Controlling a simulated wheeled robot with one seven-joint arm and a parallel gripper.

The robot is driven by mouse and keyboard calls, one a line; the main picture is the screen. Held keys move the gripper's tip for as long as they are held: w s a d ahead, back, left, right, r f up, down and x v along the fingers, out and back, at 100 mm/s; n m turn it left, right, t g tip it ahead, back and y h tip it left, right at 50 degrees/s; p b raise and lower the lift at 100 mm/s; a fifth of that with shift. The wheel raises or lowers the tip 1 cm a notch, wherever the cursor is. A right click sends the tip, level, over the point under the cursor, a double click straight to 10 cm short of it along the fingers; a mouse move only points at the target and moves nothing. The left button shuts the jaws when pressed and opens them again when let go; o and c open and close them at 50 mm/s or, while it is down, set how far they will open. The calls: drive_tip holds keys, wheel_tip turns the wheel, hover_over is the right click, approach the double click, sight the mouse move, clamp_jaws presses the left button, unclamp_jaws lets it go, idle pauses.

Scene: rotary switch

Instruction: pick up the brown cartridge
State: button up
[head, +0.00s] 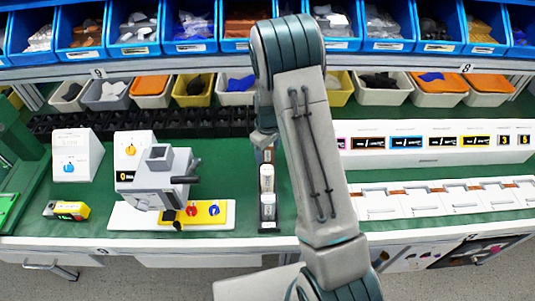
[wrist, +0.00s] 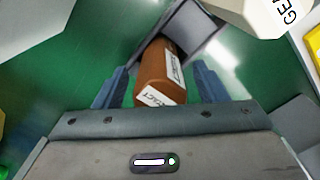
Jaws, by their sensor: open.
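The brown cartridge (wrist: 164,72) shows in the wrist view as a brown block with white labels with dark print. It lies between the two blue-grey fingers of my gripper (wrist: 159,68), which stand apart on either side of it. The gripper is open; I cannot tell whether either finger touches the cartridge. Its far end meets a grey, channel-like part (wrist: 192,38). In the head view my arm crosses the middle of the bench, and I cannot make out the cartridge there.
The green bench (head: 95,213) holds a grey machine (head: 157,182) on a white base at left. A narrow dark stand (head: 268,212) is left of my arm. White panels (head: 425,145) and a row of white boxes (head: 440,200) are at right. Blue bins (head: 135,48) line the back.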

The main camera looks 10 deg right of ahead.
drive_tip(key=shift+f, duration=1.05)
drive_tip(key=c, duration=1.3)
drive_tip(key=shift+r, duration=0.1)
